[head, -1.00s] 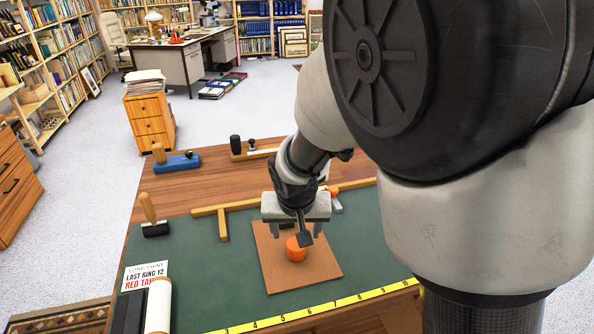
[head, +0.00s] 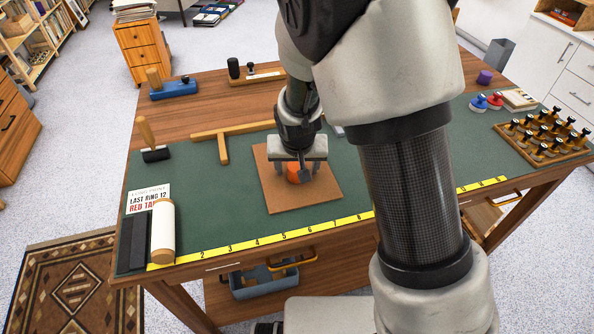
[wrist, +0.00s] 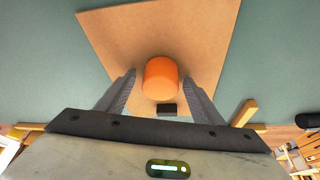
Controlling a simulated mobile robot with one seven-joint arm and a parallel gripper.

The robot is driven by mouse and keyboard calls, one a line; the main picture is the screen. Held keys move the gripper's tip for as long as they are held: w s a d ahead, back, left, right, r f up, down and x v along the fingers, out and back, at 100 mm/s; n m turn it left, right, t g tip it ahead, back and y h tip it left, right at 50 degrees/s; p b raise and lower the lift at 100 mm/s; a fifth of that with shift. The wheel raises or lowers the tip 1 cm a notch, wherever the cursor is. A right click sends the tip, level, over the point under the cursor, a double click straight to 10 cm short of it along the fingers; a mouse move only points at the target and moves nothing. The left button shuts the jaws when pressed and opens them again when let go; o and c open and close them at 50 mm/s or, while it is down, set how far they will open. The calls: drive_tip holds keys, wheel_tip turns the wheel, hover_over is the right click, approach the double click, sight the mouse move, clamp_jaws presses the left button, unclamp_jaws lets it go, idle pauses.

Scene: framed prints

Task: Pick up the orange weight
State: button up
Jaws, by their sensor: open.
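The orange weight (head: 293,173) is a small rounded cylinder standing on a brown square board (head: 298,200) on the green mat. My gripper (head: 299,172) is open and pointed down over the board, close to the weight and partly hiding it in the head view. In the wrist view the orange weight (wrist: 160,78) shows between and just beyond the fingertips of my open gripper (wrist: 158,88), one finger on each side. No contact with the weight is visible.
A wooden T-square (head: 225,140) lies behind the board. A yellow ruler strip (head: 290,236) runs along the table's front edge. A cream roller (head: 163,230) and a dark-based stamp (head: 152,150) are at the left. A rack of stamps (head: 545,140) is at the right.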

clamp_jaws()
drive_tip(key=shift+r, duration=0.1)
